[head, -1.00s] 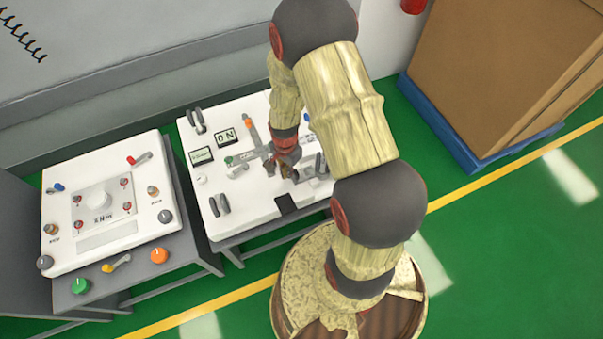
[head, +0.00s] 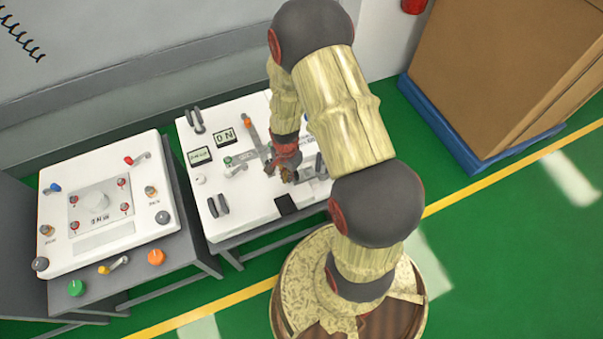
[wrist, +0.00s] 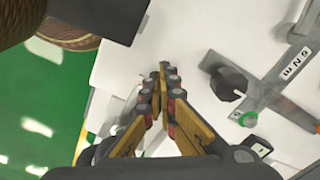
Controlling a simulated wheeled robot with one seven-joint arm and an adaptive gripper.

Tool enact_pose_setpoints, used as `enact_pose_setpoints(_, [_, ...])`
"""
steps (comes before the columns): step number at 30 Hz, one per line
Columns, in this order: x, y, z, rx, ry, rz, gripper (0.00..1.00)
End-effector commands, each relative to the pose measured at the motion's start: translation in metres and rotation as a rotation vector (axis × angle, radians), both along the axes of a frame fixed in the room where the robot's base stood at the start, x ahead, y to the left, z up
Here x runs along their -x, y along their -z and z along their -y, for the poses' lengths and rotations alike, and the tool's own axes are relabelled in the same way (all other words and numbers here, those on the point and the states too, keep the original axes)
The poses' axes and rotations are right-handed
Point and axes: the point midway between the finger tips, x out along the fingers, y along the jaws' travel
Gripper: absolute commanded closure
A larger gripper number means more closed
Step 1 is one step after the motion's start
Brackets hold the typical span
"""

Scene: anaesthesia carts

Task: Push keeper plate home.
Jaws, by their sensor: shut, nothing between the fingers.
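My gripper (head: 291,174) is over the right part of the white panel (head: 250,196) on the middle cart. In the wrist view my gripper (wrist: 163,68) has its fingertips together with nothing between them, over bare white surface. A grey bar with lettering (wrist: 294,66) and a dark knob (wrist: 228,84) lie to the right of the fingertips. A grey fitting (head: 318,166) sits just right of my gripper in the head view, partly hidden by the arm. I cannot tell which part is the keeper plate, or whether the fingertips touch anything.
An orange knob (head: 247,122), a green button (head: 227,161) and small displays (head: 224,137) are on the same panel. A large brown box (head: 500,75) on a blue pallet (head: 437,125) stands at right.

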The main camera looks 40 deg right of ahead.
Motion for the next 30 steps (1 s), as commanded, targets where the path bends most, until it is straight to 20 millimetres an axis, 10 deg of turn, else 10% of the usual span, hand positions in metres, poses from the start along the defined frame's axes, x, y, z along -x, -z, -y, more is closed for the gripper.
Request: enact_pose_setpoints(30, [0.007,-0.001,0.027,0.000,0.001,0.000,1.00])
